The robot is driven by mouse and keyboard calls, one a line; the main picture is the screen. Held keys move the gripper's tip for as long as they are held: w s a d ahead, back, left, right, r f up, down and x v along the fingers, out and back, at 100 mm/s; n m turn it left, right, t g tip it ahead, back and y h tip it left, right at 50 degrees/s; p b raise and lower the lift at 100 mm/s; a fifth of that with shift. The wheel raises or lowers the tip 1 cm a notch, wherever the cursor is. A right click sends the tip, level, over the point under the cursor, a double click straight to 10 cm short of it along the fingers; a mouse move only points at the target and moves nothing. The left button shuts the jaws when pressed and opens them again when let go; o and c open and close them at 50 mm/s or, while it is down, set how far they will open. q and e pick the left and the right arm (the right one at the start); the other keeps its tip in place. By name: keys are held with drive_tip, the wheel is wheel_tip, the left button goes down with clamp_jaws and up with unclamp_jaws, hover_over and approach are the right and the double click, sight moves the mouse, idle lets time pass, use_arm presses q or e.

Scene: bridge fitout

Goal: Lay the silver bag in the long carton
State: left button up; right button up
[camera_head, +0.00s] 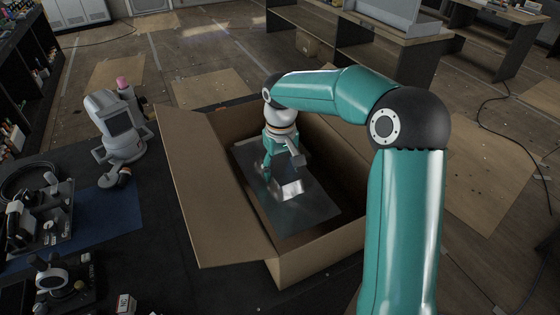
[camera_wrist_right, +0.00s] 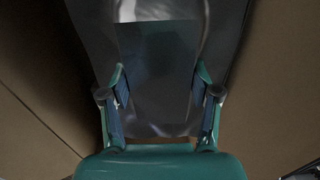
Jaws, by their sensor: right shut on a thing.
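The long carton (camera_head: 222,225) stands open on the dark surface, its near-left flap folded outward. The silver bag (camera_head: 312,208) is a flat, shiny dark-grey sheet and is inside the carton, between its walls. Whether it rests fully on the carton floor cannot be told. My right gripper (camera_head: 281,182) reaches down into the carton and is shut on the bag near its upper middle. In the right wrist view the bag (camera_wrist_right: 155,60) runs between the two fingers of the gripper (camera_wrist_right: 162,95), with brown cardboard on both sides. My left gripper is in neither view.
A grey-white device (camera_head: 122,130) with a dark screen stands left of the carton. Desks (camera_head: 390,45) stand at the back right. The floor behind the carton is mostly clear.

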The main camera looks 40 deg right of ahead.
wheel_tip(320, 180, down, 18)
drive_tip(key=b, duration=1.3)
drive_tip(key=shift+f, duration=0.25)
drive_tip(key=o, duration=1.6)
drive_tip(key=shift+r, duration=0.15)
wheel_tip(320, 180, up, 16)
drive_tip(key=p, duration=1.2)
drive_tip(key=shift+r, duration=0.25)
